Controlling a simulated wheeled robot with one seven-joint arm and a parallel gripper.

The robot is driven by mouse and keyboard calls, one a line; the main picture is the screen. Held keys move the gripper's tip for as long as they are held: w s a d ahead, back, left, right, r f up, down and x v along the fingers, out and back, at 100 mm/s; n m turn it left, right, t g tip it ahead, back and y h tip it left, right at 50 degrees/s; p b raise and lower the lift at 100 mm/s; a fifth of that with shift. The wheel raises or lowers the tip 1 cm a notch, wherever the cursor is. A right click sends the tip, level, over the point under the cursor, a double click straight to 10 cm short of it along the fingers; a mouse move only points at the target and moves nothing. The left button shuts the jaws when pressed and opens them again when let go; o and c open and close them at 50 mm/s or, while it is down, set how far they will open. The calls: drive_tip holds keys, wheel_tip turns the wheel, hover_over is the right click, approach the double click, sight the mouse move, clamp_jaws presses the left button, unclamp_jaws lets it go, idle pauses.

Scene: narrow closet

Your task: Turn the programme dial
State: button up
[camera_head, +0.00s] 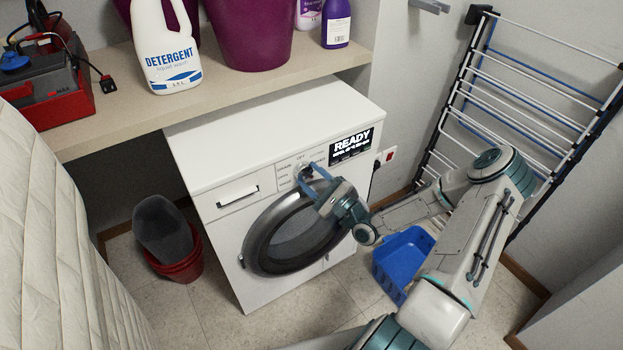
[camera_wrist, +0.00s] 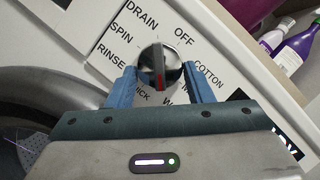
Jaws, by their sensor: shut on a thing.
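The programme dial (camera_wrist: 158,62) is a round silver knob with a dark bar across it, a red mark at the bar's lower end in the wrist view. The red end points toward my gripper, between partly hidden labels ending "ICK" and starting "W". DRAIN, OFF, COTTON, SPIN and RINSE are readable around it. My gripper (camera_wrist: 160,78) has its two blue fingers on either side of the knob, shut on it. In the head view my gripper (camera_head: 311,178) reaches the panel of the white washing machine (camera_head: 240,160), covering much of the dial. The display (camera_head: 351,146) reads READY.
The round door (camera_head: 297,236) is closed below the dial. A shelf (camera_head: 290,62) above holds a detergent bottle (camera_head: 167,48) and purple tubs. A blue basket (camera_head: 401,262) and drying rack (camera_head: 520,90) stand right. A red bucket (camera_head: 180,268) stands left.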

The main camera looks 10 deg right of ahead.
drive_tip(key=o, duration=1)
drive_tip(key=shift+a, duration=0.1)
drive_tip(key=b+v, duration=0.1)
drive_tip(key=v, duration=1.3)
drive_tip(key=shift+w, duration=0.1)
